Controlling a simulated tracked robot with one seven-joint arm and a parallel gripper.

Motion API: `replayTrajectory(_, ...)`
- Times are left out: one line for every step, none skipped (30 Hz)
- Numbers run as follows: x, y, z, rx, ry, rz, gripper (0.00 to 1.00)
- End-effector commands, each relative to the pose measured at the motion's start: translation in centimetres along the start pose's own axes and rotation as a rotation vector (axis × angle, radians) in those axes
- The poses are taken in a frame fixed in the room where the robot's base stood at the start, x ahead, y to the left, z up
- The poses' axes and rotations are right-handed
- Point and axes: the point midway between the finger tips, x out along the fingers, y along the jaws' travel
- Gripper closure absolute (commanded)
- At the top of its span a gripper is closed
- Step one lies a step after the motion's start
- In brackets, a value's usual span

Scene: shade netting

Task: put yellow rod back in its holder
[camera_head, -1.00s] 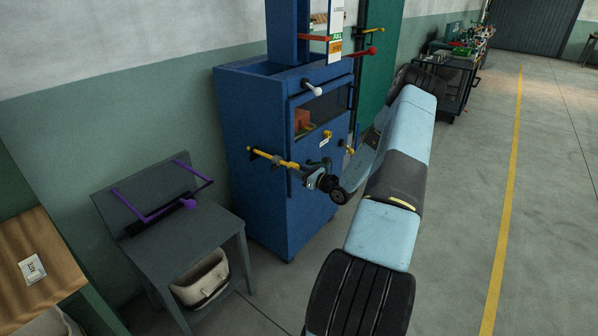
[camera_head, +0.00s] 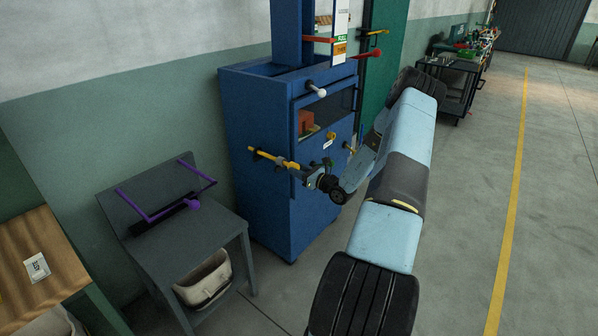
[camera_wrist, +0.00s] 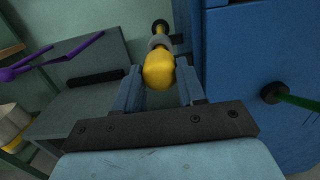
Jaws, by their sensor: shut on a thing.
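The yellow rod (camera_head: 263,154) is in my gripper (camera_head: 293,167), in front of the upper part of the blue cabinet (camera_head: 262,205) in the head view. It has a dark far end and a grey collar. In the wrist view the rod's rounded yellow end (camera_wrist: 158,72) sits between the two fingers of my gripper (camera_wrist: 159,82), which are shut on it. The rod points away from the wrist, alongside the blue cabinet (camera_wrist: 245,60). I cannot make out which part is the rod's holder.
A grey stand (camera_head: 226,229) with a purple handle (camera_head: 165,208) and a pale bin (camera_head: 203,280) below is at left. A wooden-topped bench (camera_head: 45,240) is at far left. A white-knobbed lever (camera_head: 316,89) and red levers stick out from the cabinet.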

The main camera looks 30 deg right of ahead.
Motion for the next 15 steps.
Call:
replayTrajectory(0.02,0.0,0.03,0.0,-0.001,0.0,1.0)
replayTrajectory(0.03,0.0,0.03,0.0,-0.001,0.0,1.0)
replayTrajectory(0.07,0.0,0.03,0.0,-0.001,0.0,1.0)
replayTrajectory(0.1,0.0,0.03,0.0,-0.001,0.0,1.0)
replayTrajectory(0.14,0.0,0.03,0.0,-0.001,0.0,1.0)
replayTrajectory(0.21,0.0,0.02,0.0,-0.001,0.0,1.0)
replayTrajectory(0.27,0.0,0.02,0.0,-0.001,0.0,1.0)
replayTrajectory(0.34,0.0,0.01,0.0,-0.001,0.0,1.0)
replayTrajectory(0.43,0.0,0.01,0.0,-0.002,0.0,1.0)
replayTrajectory(0.5,0.0,0.01,0.0,-0.002,0.0,1.0)
replayTrajectory(0.57,0.0,0.0,0.0,-0.002,0.0,1.0)
replayTrajectory(0.66,0.0,0.0,0.0,-0.002,0.0,1.0)
replayTrajectory(0.74,0.0,-0.01,0.0,-0.002,0.0,1.0)
replayTrajectory(0.81,0.0,-0.01,0.0,-0.002,0.0,1.0)
replayTrajectory(0.9,0.0,-0.01,0.0,-0.002,0.0,1.0)
